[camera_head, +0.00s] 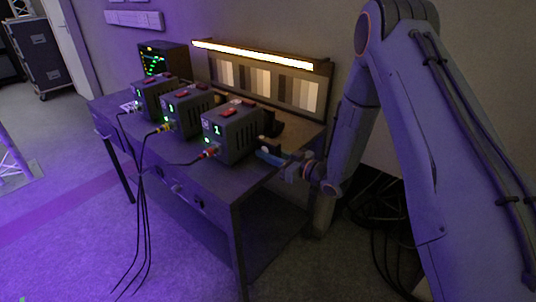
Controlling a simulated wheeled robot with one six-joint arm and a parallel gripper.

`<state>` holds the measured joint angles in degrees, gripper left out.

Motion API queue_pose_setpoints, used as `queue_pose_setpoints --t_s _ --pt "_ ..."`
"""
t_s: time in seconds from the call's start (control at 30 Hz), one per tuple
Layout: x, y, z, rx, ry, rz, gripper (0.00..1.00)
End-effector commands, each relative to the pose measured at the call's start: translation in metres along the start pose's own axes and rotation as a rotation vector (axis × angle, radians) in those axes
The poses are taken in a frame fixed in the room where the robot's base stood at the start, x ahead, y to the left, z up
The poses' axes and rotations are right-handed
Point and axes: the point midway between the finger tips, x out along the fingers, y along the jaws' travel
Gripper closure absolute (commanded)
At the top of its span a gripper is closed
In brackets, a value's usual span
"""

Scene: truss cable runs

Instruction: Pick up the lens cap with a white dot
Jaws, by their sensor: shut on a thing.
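My gripper (265,149) is at the right end of the dark table (185,165), just right of the nearest dark box. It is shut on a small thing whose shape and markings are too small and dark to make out. I cannot make out a lens cap or a white dot anywhere in view. The area behind the nearest box and my gripper is partly hidden.
Three dark boxes with red tops and green lights stand on the table: the far one (154,97), the middle one (188,110) and the near one (232,132). Cables hang from their fronts. A monitor (156,62) and a lit grey-scale chart (262,80) stand behind.

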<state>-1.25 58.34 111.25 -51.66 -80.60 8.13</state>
Motion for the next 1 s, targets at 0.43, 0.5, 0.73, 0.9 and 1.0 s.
queue_pose_setpoints --t_s 0.43,0.5,0.73,0.9,1.0 --pt "-0.003 0.0 -0.064 -0.004 0.003 0.0 1.0" --pt "-0.004 0.0 -0.073 -0.002 0.002 0.0 1.0" --pt "-0.006 0.003 -0.092 0.0 0.001 0.017 1.0" --pt "-0.021 0.023 -0.093 0.01 -0.001 0.147 1.0" --pt "-0.039 0.045 -0.089 0.018 -0.002 0.281 1.0"
